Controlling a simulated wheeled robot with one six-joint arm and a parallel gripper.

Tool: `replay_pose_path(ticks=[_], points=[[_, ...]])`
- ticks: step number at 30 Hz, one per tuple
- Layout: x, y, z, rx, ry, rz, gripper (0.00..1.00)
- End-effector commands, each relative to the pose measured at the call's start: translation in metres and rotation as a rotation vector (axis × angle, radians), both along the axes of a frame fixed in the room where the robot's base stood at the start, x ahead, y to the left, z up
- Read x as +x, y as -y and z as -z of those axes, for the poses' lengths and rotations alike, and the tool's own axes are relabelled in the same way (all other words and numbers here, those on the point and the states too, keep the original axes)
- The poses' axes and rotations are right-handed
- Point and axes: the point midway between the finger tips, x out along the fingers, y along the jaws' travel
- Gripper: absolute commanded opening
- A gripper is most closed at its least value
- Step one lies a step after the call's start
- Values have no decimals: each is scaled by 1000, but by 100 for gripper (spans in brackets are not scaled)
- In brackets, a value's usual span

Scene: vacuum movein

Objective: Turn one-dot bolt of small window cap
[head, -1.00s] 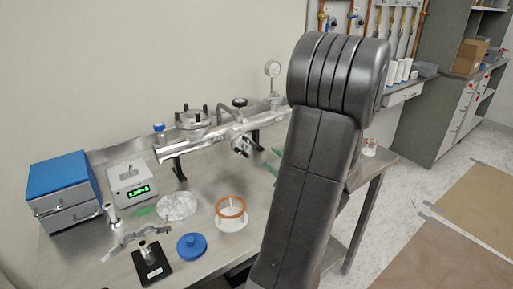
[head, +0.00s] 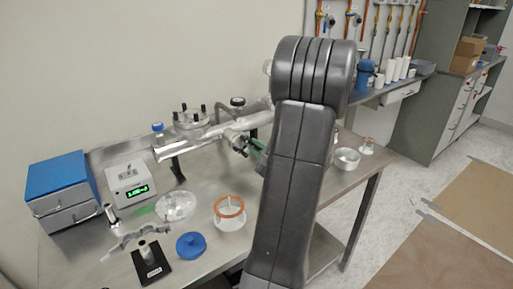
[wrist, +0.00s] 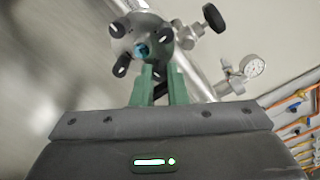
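The small window cap (wrist: 140,42) shows in the wrist view as a round metal flange with several black-headed bolts around a bluish window. In the head view a small flange (head: 240,142), apparently the same cap, sits on the metal vacuum tube (head: 205,142). I cannot read dots on the bolt heads. My gripper (wrist: 158,76) has green fingers standing apart, just below the cap. One black bolt head (wrist: 160,70) shows in the gap between the fingers; I cannot see contact. In the head view my gripper (head: 257,150) is partly hidden behind my arm.
A pressure gauge (wrist: 251,66) and a black knob (wrist: 214,17) stand close to the cap. On the table are a blue disc (head: 191,245), an orange-ringed vessel (head: 229,212), a digital readout box (head: 130,184) and a metal bowl (head: 346,158).

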Motion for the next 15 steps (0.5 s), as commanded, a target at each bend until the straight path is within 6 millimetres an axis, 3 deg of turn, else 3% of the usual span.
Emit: replay_pose_path(ticks=[15], points=[[0,0,1,107,-78,-1,0]])
